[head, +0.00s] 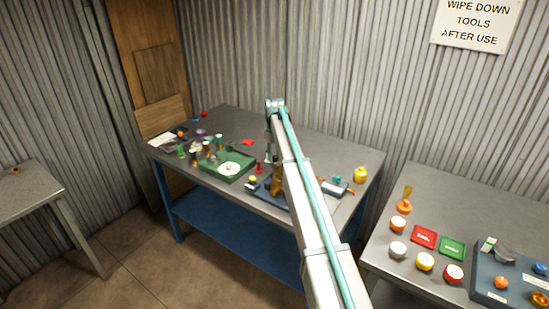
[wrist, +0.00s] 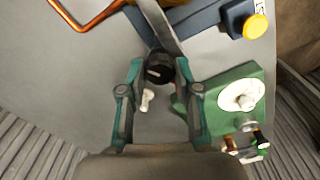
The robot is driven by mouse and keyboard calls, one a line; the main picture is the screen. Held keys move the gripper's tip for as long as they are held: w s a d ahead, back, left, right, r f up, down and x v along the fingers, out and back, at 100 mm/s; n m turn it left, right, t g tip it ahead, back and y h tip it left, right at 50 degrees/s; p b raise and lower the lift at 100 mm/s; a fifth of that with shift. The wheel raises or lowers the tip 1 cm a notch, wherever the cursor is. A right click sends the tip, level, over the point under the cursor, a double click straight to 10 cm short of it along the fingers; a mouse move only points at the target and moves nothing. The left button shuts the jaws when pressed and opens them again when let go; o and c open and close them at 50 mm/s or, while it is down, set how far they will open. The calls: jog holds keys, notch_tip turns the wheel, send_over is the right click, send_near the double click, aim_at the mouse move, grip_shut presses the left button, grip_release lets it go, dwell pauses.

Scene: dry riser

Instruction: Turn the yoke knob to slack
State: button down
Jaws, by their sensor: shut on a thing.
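The black knob (wrist: 158,68), which I take to be the yoke knob, shows in the wrist view with a pale pointer line on its top. It sits at the end of a grey metal bar (wrist: 160,24). My gripper (wrist: 159,68) is shut on the knob, one teal-tipped finger on each side. The bar runs over a blue-grey base (wrist: 205,20) with a yellow button (wrist: 255,26). I cannot read any slack mark.
A green unit (head: 222,177) with a white dial (wrist: 240,95) stands close beside the knob. A small white peg (wrist: 147,100) lies between my fingers. A copper-coloured rod (wrist: 85,22) is nearby. Several small items crowd the table's left end; a second table (head: 390,225) stands right.

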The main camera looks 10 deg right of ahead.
aim_at(274, 157)
jog(key=n+b, duration=0.1)
jog(key=n, duration=0.4)
jog(key=shift+n, duration=0.3)
jog(key=n, duration=0.5)
jog(key=shift+b, duration=0.35)
jog(key=shift+n, duration=0.3)
jog(key=c, duration=0.8)
grip_release()
notch_tip(274, 157, up, 12)
